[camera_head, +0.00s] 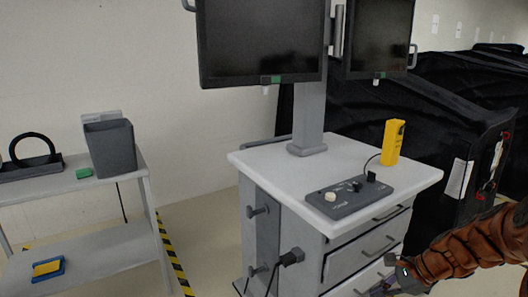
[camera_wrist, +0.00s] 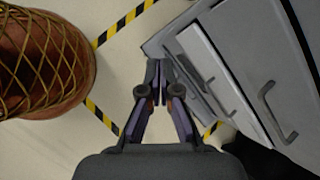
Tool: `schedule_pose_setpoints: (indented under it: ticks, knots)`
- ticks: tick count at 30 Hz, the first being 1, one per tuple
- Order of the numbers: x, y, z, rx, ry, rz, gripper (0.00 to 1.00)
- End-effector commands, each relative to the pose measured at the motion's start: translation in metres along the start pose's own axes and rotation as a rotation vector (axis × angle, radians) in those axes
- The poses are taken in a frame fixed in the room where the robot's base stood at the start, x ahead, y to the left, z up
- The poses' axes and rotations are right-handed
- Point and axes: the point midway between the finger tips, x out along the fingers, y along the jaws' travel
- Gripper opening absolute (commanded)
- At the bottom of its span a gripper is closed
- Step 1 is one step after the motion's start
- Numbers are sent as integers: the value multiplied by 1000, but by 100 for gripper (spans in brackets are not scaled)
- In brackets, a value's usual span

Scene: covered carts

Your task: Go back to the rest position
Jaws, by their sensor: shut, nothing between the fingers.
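My gripper (camera_head: 384,286) is low at the bottom right of the head view, beside the drawers of the grey cart (camera_head: 262,164). My brown-sleeved arm reaches to it from the right edge. In the wrist view my gripper (camera_wrist: 157,84) has its dark purple fingers drawn together with nothing between them. The cart's drawer fronts (camera_wrist: 258,70) lie just right of the fingers in that view. I cannot tell whether the fingertips touch the cart.
The cart top holds a grey control box (camera_head: 350,199), a yellow device (camera_head: 393,142) and a post with two monitors (camera_head: 262,40). A side table (camera_head: 85,250) stands left. Black-covered carts (camera_head: 440,110) stand behind. Yellow-black tape (camera_head: 172,255) marks the open floor between.

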Motion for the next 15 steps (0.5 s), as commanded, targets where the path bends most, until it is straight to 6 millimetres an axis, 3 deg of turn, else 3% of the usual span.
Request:
schedule_pose_setpoints:
  ticks: [1,6,15]
  knots:
    - [3,11,21,-79,5,41,0]
    - [8,53,73,-334,24,170,0]
    - [4,140,132,-754,47,402,0]
